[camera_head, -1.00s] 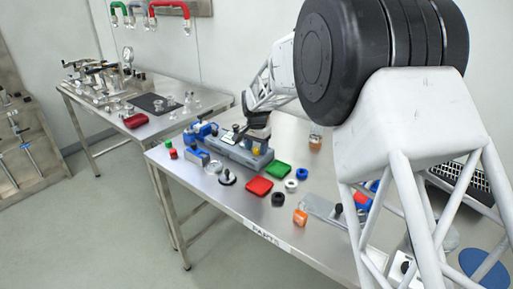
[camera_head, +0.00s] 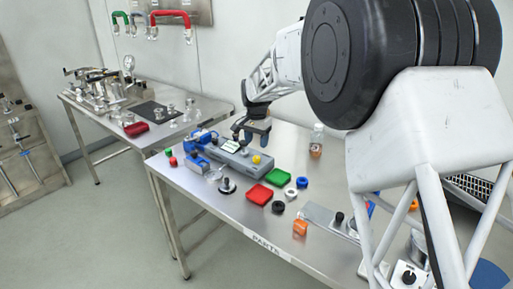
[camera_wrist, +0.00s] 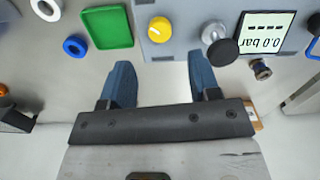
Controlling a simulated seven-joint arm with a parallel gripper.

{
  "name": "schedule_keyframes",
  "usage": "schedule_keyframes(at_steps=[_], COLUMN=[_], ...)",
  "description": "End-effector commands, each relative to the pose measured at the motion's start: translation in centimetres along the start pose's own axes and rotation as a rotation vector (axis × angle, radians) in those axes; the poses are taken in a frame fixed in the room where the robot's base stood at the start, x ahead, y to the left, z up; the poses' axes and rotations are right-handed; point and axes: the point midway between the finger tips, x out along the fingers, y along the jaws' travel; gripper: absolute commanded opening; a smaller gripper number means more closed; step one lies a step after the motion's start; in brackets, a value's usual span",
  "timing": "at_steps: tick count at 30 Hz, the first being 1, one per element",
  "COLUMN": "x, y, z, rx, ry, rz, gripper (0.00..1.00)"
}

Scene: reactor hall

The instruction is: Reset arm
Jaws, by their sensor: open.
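My gripper (camera_wrist: 160,88) is open and empty in the wrist view, its two blue fingers spread apart with bare table between them. In the head view my gripper (camera_head: 257,138) hangs over the back of the parts table, just behind the grey device. The grey device (camera_head: 228,154) has a yellow knob (camera_wrist: 159,29), a black knob (camera_wrist: 223,52) and a small display reading 0.0 bar (camera_wrist: 264,38). The fingertips point toward the device's edge in the wrist view; I cannot tell their height above the table.
A green tray (camera_head: 278,176), a red tray (camera_head: 260,194), and blue (camera_head: 302,182), white and black rings lie right of the device. An orange-based bottle (camera_head: 317,141) stands behind them. A second steel table (camera_head: 90,109) holds metal fittings and a red case (camera_head: 136,129).

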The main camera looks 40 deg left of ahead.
Motion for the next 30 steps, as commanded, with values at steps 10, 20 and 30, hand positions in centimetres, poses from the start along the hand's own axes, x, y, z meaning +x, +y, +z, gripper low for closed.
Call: schedule_keyframes(at_steps=[10,20,30], x=[-0.9,-0.9,-2.1], y=[0.0,0.0,2.4], z=[0.0,0.0,-0.4], rx=[0.0,0.0,0.005], ry=[-0.001,-0.001,0.005], rz=[0.001,0.001,-0.004], gripper=[0.56,0.56,0.56])
